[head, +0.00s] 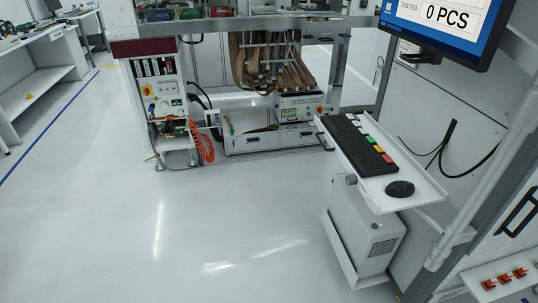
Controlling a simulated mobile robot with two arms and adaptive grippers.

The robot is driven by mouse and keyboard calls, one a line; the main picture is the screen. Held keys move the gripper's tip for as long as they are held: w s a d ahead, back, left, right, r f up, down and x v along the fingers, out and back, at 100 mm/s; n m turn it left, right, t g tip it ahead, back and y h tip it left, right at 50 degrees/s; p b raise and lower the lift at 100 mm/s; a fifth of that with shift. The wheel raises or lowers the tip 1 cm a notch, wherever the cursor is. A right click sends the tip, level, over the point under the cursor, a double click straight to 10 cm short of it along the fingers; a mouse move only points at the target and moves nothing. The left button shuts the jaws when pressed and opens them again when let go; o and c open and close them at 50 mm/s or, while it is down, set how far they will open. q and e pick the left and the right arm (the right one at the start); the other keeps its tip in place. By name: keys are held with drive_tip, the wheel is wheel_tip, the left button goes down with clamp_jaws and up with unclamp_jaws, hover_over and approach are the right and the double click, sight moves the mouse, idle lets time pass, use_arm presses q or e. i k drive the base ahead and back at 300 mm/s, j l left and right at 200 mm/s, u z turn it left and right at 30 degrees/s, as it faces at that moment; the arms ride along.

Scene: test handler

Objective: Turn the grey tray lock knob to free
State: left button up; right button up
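A small dark grey knob (351,179) shows just under the left edge of the white keyboard tray (424,193), at the right of the head view. It looks like the tray lock knob, but it is too small for me to tell which way it is turned. The tray sticks out from the machine and carries a black keyboard (357,148) with coloured keys and a black mouse (400,188). Neither of my grippers shows in the view.
A white computer box (365,238) hangs on a bracket below the tray. A monitor (438,30) is above. Red switches (506,277) sit at the lower right. A cabinet (160,95) with orange coiled hose stands behind. The floor (190,230) left of the tray is clear.

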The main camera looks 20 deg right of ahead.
sight(351, 179)
drive_tip(key=i+j, duration=0.1)
drive_tip(key=i, duration=0.4)
drive_tip(key=i+j, duration=0.15)
drive_tip(key=i, duration=0.35)
drive_tip(key=i+j, duration=0.1)
drive_tip(key=i, duration=0.45)
drive_tip(key=i+z, duration=0.2)
drive_tip(key=z, duration=0.25)
drive_tip(key=i+j+z, duration=0.2)
drive_tip(key=z, duration=0.25)
drive_tip(key=i+j+z, duration=0.15)
drive_tip(key=z, duration=0.3)
drive_tip(key=i+j+z, duration=0.1)
drive_tip(key=j+z, duration=0.35)
drive_tip(key=l, duration=0.1)
